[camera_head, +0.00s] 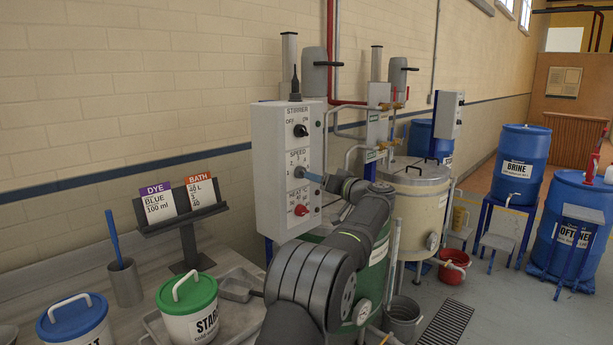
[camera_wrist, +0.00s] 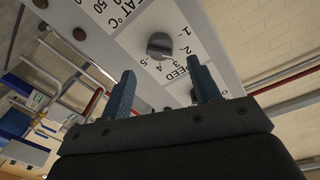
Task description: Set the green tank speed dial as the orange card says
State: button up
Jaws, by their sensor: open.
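The orange-headed BATH card (camera_head: 200,193) stands on a black stand; it reads 40 L at the top, with smaller lines below that are hard to read. The green tank (camera_head: 377,268) is partly hidden behind my arm. Its grey control box (camera_head: 274,150) carries STIRRER, SPEED and HEAT controls. The dark round speed dial (camera_wrist: 160,46) shows in the wrist view, ringed by numbers 1 to 5; its exact setting is hard to tell. My gripper (camera_head: 312,177) is at the SPEED row. In the wrist view the open gripper (camera_wrist: 160,67) faces the dial, one finger either side, apparently clear of it.
A purple DYE card (camera_head: 158,203) is beside the orange one. Tubs, including a green-lidded starch tub (camera_head: 190,312), stand on the bench. A second tank (camera_head: 415,195) stands behind.

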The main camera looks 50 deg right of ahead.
aim_at(302, 173)
jog(key=w, duration=0.6)
jog(key=shift+d, duration=0.2)
jog(key=shift+w, duration=0.1)
jog(key=c, duration=1)
